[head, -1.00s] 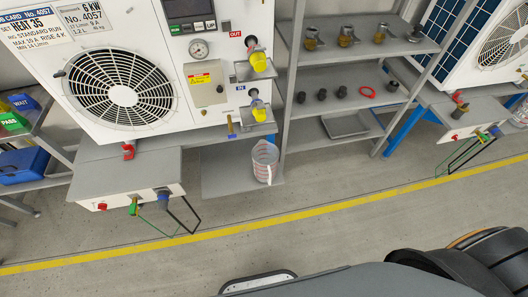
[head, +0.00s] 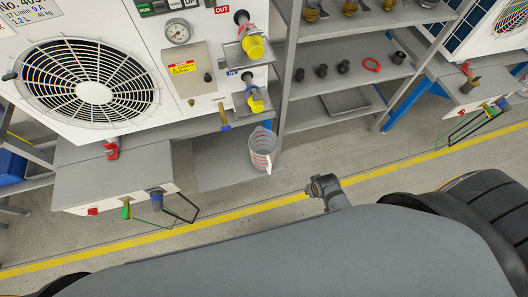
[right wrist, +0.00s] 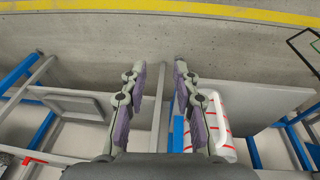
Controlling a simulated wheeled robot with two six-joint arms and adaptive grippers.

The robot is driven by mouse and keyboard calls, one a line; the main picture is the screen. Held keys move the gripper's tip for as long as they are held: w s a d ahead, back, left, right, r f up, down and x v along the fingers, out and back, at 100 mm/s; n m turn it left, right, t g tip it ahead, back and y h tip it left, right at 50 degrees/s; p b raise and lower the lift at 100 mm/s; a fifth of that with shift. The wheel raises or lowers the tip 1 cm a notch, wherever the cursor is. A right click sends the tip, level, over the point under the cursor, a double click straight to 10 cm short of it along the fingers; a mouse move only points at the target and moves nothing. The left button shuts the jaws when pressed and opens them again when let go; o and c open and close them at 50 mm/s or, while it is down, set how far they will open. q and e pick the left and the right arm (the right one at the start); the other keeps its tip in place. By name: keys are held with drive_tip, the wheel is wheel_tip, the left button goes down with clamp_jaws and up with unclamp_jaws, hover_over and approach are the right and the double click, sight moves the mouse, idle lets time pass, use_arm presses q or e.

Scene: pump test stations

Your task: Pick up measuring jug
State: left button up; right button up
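The measuring jug (head: 263,150) is clear with red markings and a white handle. It stands upright on a low grey shelf (head: 215,177) below the pump unit. In the right wrist view the jug (right wrist: 222,124) shows at the right, partly hidden behind a finger. My right gripper (right wrist: 159,70) is open, with nothing between its fingers. The jug lies beside the gap between the fingers; whether a finger touches it I cannot tell. My left gripper is not in view.
A grey rack (head: 340,60) right of the jug holds dark fittings and a red ring (head: 371,64). A grey box (head: 105,180) with valves stands left. Yellow-capped ports (head: 253,48) overhang the jug's shelf. Floor with a yellow line (head: 230,216) lies in front.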

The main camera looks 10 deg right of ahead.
drive_tip(key=w+a+r+m, duration=0.1)
drive_tip(key=w+r+m, duration=0.15)
drive_tip(key=r, duration=0.45)
drive_tip(key=w+a+r+m, duration=0.1)
drive_tip(key=w+r, duration=0.3)
drive_tip(key=r, duration=0.2)
drive_tip(key=m+g, duration=0.2)
drive_tip(key=m, duration=0.8)
hover_over(271, 158)
drive_tip(key=shift+y, duration=0.4)
wheel_tip(271, 158, down, 8)
drive_tip(key=shift+s+a+r+b, duration=0.1)
drive_tip(key=shift+a+r+b, duration=0.1)
drive_tip(key=shift+b, duration=0.2)
wheel_tip(271, 158, down, 6)
drive_tip(key=b, duration=0.6)
drive_tip(key=shift+d+r, duration=0.1)
drive_tip(key=shift+r, duration=0.05)
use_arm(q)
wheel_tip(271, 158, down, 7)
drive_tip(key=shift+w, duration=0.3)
use_arm(e)
drive_tip(key=shift+r, duration=0.15)
